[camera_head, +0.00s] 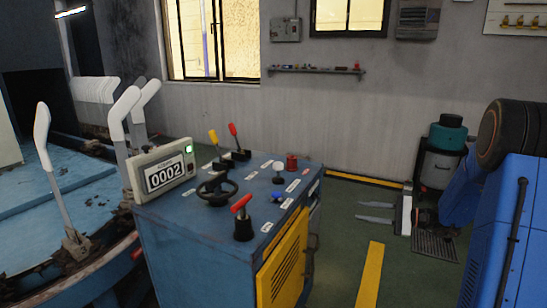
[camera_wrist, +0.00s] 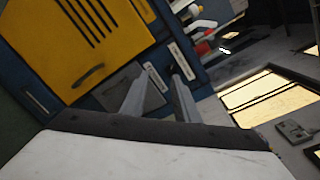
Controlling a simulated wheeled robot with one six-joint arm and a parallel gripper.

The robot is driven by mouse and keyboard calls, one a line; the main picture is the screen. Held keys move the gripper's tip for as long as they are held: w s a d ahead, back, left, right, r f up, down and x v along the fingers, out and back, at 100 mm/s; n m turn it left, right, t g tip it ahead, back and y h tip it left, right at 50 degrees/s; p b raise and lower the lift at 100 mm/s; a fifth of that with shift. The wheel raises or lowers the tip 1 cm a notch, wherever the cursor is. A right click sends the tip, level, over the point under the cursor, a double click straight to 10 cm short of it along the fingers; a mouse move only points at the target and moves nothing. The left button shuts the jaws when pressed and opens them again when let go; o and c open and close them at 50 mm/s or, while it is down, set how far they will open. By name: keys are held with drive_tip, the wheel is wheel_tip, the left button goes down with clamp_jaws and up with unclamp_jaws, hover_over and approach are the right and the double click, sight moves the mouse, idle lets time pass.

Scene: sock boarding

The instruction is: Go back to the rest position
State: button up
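My gripper (camera_head: 360,211) is at the right in the head view, low in front of the grey wall and right of the blue control cabinet (camera_head: 190,245). Its two fingers point left and stand apart, with nothing between them. The wrist view also shows both fingers of my gripper (camera_wrist: 159,80) apart and empty, with the cabinet's yellow door (camera_wrist: 75,45) beyond them.
White sock-shaped forms (camera_head: 42,135) stand on the blue round machine (camera_head: 85,190) at the left. A narrow shelf (camera_head: 318,70) with small items hangs on the back wall. Green floor with yellow lines (camera_head: 370,275) lies open right of the cabinet.

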drive_tip(key=s+a+r+n+g+h, duration=0.2)
drive_tip(key=s+a+n+g+h, duration=0.15)
drive_tip(key=s+a, duration=0.5)
drive_tip(key=s+a+r+n+g+h, duration=0.1)
drive_tip(key=s+a+n+g+h, duration=0.25)
drive_tip(key=s, duration=0.85)
drive_tip(key=s+d+n+t+h, duration=0.2)
drive_tip(key=s+n+h, duration=0.1)
drive_tip(key=s, duration=0.6)
drive_tip(key=s+d+n+t+h, duration=0.2)
drive_tip(key=s+h, duration=0.3)
drive_tip(key=s, duration=0.4)
drive_tip(key=shift+d+r+n, duration=0.2)
drive_tip(key=shift+r+n, duration=0.2)
drive_tip(key=shift+n, duration=0.4)
drive_tip(key=shift+s, duration=0.1)
